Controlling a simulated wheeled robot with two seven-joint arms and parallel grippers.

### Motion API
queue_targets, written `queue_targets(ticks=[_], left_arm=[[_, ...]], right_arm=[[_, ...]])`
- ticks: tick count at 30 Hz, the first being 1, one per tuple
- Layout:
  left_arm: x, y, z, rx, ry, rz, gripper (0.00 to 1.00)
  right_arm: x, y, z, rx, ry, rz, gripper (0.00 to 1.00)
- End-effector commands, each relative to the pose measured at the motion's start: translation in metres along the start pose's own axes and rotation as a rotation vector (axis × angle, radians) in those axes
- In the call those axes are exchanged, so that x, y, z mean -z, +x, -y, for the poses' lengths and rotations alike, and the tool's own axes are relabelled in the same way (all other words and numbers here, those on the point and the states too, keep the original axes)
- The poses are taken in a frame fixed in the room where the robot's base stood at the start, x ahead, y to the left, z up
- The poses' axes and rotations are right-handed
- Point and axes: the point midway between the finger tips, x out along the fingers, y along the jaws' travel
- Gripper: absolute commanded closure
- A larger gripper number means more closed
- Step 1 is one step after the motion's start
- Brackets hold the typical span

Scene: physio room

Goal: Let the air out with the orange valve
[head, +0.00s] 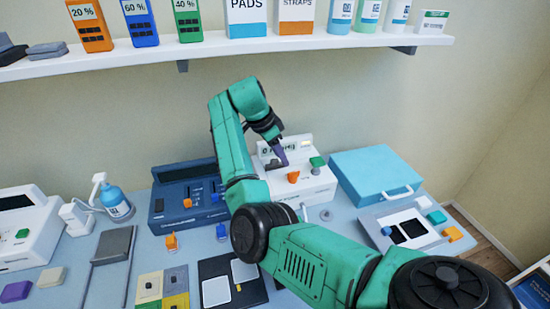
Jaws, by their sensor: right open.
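An orange valve-like knob (293,177) sits on the front of a white machine (318,183), left of a green knob (317,161). My right gripper (282,160) points down over the machine's top, just above and left of the orange knob. It looks apart from the knob, and its jaws are open and empty. My right arm hides the machine's left part and some of its display. Another small orange piece (171,242) stands on the table to the left; I cannot tell if it is a valve. My left gripper is out of view.
A dark blue machine (172,208) stands left of the white one. A light blue case (374,172) and a tray with pads (408,228) lie to the right. A spray bottle (116,203) stands left. A loaded shelf (330,42) hangs above.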

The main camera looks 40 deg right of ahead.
Motion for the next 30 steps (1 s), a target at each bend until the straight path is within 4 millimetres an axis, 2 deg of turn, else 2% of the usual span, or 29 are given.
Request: queue_targets(ticks=[7, 11, 15, 20, 21, 23, 24, 30], left_arm=[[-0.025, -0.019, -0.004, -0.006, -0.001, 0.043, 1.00], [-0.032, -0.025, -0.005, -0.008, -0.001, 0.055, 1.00], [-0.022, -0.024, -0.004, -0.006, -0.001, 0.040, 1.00], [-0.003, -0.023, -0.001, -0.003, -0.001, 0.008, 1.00], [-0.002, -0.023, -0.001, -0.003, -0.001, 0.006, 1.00], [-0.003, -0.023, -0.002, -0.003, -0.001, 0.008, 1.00], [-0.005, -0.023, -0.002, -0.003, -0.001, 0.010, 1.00], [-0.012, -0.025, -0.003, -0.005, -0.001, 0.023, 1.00]], right_arm=[[0.002, 0.042, -0.002, -0.006, 0.000, -0.001, 0.57], [0.001, 0.064, -0.001, -0.004, 0.000, 0.001, 0.57], [0.000, 0.072, -0.001, -0.001, 0.000, 0.001, 0.57], [0.000, 0.072, -0.001, -0.001, 0.001, 0.001, 0.57], [0.000, 0.072, -0.001, -0.001, 0.001, 0.001, 0.73], [0.000, 0.072, -0.001, 0.000, 0.001, 0.001, 0.96], [0.000, 0.072, -0.001, -0.001, 0.001, 0.000, 1.00], [0.001, 0.071, -0.001, 0.001, -0.004, -0.001, 1.00]])
